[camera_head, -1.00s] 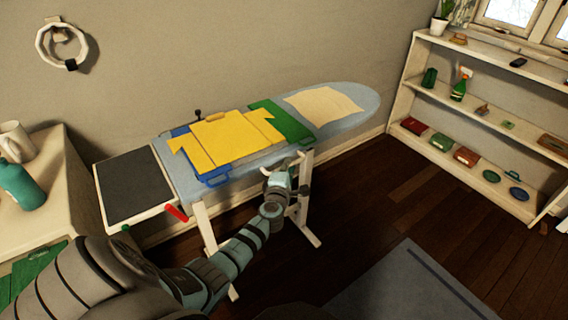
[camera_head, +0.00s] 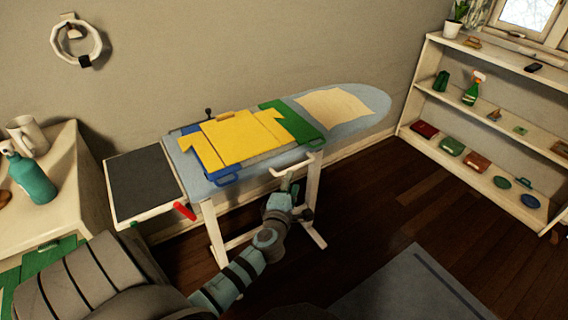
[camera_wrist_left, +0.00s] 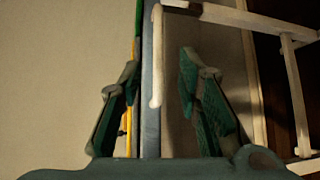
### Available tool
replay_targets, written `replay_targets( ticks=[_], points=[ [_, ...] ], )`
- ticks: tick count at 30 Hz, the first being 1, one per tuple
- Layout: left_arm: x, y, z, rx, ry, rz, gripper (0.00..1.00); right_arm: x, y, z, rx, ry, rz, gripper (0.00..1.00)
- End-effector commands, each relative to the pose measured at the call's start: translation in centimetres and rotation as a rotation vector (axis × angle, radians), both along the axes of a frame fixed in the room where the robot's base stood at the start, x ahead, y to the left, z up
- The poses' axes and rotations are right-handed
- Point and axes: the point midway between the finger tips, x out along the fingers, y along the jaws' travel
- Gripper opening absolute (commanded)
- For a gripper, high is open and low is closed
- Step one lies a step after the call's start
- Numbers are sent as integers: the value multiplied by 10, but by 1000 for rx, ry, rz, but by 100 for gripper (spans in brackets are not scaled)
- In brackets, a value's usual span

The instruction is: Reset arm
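My left gripper (camera_head: 288,184) is in front of the near edge of the ironing board (camera_head: 350,104), close to a pale handle-like bar (camera_head: 296,166). In the left wrist view, the left gripper's two fingers (camera_wrist_left: 159,66) are spread apart with nothing held between them. The board's edge (camera_wrist_left: 151,100) and the pale bar show beyond the gap. A yellow shirt (camera_head: 238,139) lies on the ironing board over a folding board with a green panel (camera_head: 290,119) and a blue panel (camera_head: 226,180). My right gripper is not in view.
A dark grey pad (camera_head: 145,182) sits at the ironing board's left end, near a red handle (camera_head: 185,211). A white table at left bears a teal bottle (camera_head: 33,180) and a mug (camera_head: 27,135). Shelves (camera_head: 480,115) stand at right. Open floor lies between.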

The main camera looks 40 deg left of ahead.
Motion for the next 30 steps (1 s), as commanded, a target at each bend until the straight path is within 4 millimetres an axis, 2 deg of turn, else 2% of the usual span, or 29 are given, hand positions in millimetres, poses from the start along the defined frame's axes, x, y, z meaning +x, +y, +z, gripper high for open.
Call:
replay_targets(
  ticks=[3,7,14,18,23,26,28,29,30],
  points=[
    [-21,-11,3,-3,1,-1,31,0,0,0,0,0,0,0],
    [-31,-15,6,-2,0,0,31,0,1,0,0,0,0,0],
    [-31,-15,5,-3,-1,0,31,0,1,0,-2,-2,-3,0],
    [-31,-15,6,-2,0,0,31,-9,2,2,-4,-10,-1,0],
    [-31,-16,6,-6,-5,-4,31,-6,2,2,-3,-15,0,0],
    [-25,-25,12,80,-18,-61,31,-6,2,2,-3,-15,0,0],
    [-23,-33,-4,256,40,-142,31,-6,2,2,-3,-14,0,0],
    [-23,-39,-21,354,94,-193,31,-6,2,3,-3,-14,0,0],
    [-29,-50,-52,496,196,-287,31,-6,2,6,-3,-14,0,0]
  ],
)
